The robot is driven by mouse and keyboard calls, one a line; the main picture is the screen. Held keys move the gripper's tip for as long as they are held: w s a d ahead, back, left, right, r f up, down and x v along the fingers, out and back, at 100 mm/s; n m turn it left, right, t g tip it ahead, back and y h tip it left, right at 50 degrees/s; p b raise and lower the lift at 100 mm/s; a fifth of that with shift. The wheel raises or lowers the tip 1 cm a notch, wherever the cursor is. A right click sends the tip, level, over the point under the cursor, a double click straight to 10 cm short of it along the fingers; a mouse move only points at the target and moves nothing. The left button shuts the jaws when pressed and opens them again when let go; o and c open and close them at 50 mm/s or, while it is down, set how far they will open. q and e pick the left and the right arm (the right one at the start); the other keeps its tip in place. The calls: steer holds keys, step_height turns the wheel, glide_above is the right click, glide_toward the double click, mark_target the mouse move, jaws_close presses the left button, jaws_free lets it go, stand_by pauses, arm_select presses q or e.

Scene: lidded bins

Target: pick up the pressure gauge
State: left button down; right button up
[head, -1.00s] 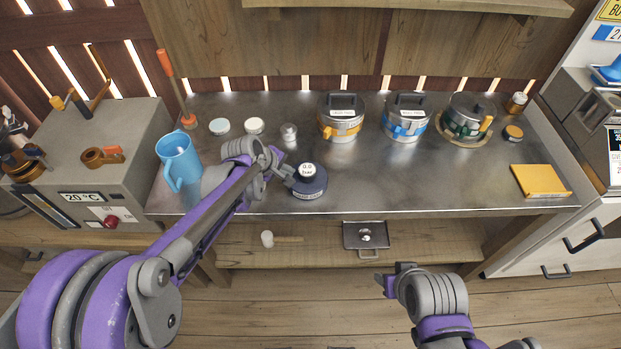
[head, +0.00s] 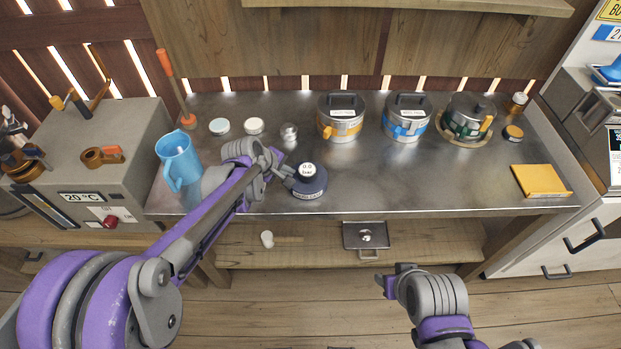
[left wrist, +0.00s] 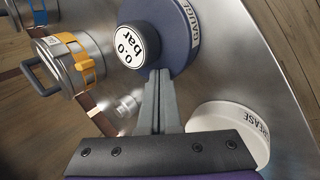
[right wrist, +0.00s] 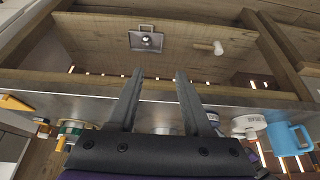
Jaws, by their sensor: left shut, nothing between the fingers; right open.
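The pressure gauge (head: 309,186) is a round dark-blue body with a white dial reading 0.0 bar. It sits on the metal bench near its front edge. In the left wrist view the gauge (left wrist: 182,22) carries a label reading GAUGE. My left gripper (head: 284,174) is at the left side of the gauge. Its fingers (left wrist: 160,80) are shut together with nothing between them, and their tips overlap the gauge's near edge in that view; I cannot tell if they touch it. My right gripper (head: 380,282) is open and empty in front of the bench, and its spread fingers show in the right wrist view (right wrist: 155,85).
Clamped pots with orange (head: 340,128), blue (head: 405,128) and green (head: 463,128) bands stand at the back. A blue jug (head: 178,160), white-lidded jars (head: 254,125) and a small metal piece (head: 289,132) are left. A yellow pad (head: 540,181) lies right. The bench's right-centre is clear.

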mark_target(307, 170)
stand_by(0.3)
